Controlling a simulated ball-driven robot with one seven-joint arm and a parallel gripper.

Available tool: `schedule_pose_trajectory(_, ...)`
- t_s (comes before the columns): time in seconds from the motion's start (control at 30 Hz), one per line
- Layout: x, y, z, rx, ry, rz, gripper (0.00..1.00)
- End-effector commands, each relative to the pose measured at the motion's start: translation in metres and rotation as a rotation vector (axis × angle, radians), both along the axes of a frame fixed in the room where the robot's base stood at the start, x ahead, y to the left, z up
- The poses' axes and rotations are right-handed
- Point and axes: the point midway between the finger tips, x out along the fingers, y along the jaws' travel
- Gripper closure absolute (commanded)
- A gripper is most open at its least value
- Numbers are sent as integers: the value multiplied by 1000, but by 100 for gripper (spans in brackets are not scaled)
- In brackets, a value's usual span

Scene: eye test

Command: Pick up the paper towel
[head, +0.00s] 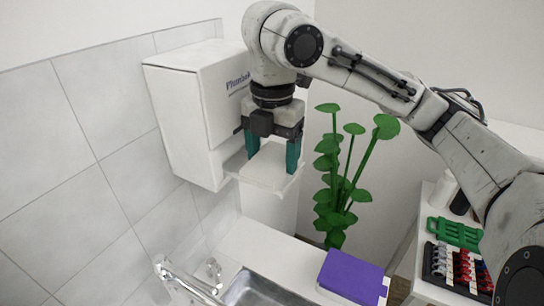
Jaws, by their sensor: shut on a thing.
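A white box-shaped paper towel dispenser (187,125) with dark lettering hangs on the tiled wall at the upper left of centre. A flat white paper towel (264,170) shows just below and right of the dispenser, by its lower front edge. My gripper (272,160) points down with its two teal fingers on either side of the paper towel, and is shut on it. The fingers stand well apart, with the towel between them. Whether the towel still touches the dispenser I cannot tell. Part of the dispenser's right side is hidden behind my gripper.
A metal sink (262,291) with a tap (185,280) lies below, in a white counter (270,250). A purple box (352,277) sits at its right. A green plant (340,185) stands behind. A side table at right holds a green rack (454,232) and tools.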

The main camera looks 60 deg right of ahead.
Motion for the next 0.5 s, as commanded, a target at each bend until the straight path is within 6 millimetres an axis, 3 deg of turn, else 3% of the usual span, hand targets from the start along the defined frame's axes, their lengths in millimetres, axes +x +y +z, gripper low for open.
schedule_pose_trajectory(0.27, 0, -1, 31, -3, -1, -1, 55)
schedule_pose_trajectory(0.5, -27, 25, 73, -7, -3, 3, 55)
